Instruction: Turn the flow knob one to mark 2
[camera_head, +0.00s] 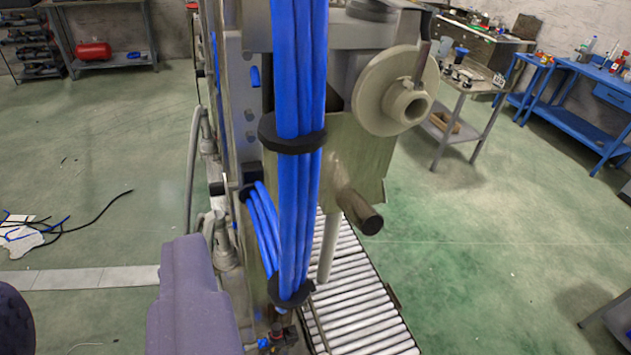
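I cannot pick out flow knob one or any mark 2 in this view. A machine with a grey metal frame (232,110) stands in the middle. On its upper right is a beige round disc (375,95) with a protruding hub (408,104); no numbers are readable on it. Below it a short brown pipe end (360,212) sticks out toward the right. A small red and blue fitting (277,341) sits low on the machine at the bottom edge. My gripper is not in view, and nothing shows between fingers.
Thick blue hoses (297,75) hang down the machine's front. A roller conveyor (350,300) runs below. A grey-purple padded shape (190,295) stands close at bottom left. A trolley (462,95) and blue workbench (580,105) are at right. Green floor (480,250) right is open; cables (60,228) lie left.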

